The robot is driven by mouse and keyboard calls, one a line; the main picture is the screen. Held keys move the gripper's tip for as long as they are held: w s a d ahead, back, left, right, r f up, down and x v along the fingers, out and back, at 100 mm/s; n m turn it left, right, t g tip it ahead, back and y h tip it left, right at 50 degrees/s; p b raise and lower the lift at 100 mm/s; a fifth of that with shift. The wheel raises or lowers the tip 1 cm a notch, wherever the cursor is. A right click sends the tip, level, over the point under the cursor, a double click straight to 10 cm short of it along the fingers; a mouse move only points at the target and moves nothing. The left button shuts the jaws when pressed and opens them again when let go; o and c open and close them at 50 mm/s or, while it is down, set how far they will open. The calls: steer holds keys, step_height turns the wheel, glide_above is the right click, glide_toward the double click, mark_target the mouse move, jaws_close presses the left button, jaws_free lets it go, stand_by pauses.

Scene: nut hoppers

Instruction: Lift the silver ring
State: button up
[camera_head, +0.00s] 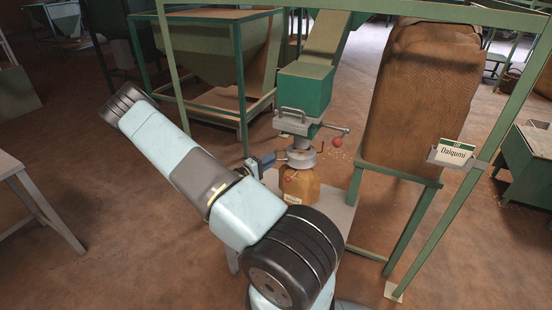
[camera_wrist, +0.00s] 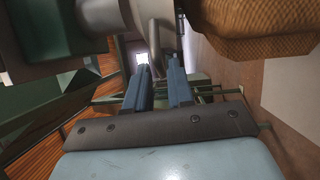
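The silver ring (camera_head: 301,158) sits around the neck under the green hopper's outlet, just above a tan bag (camera_head: 299,186). My gripper (camera_head: 270,161) is at the ring's left side, pointing toward it. In the head view I cannot tell whether it touches the ring. In the wrist view, the two blue fingers of my gripper (camera_wrist: 160,64) stand apart with a gap between them, and I see nothing held. A grey, rounded metal part (camera_wrist: 155,18) lies just beyond the fingertips. The bag's textured brown side (camera_wrist: 250,28) is at upper right.
The green hopper box (camera_head: 303,90) and a clamp with a red knob (camera_head: 337,142) are above the ring. A large brown sack (camera_head: 420,95) stands on a green frame at right. A green frame post (camera_head: 172,75) rises behind my arm.

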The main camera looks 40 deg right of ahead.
steer(key=shift+d, duration=1.95)
jaws_close()
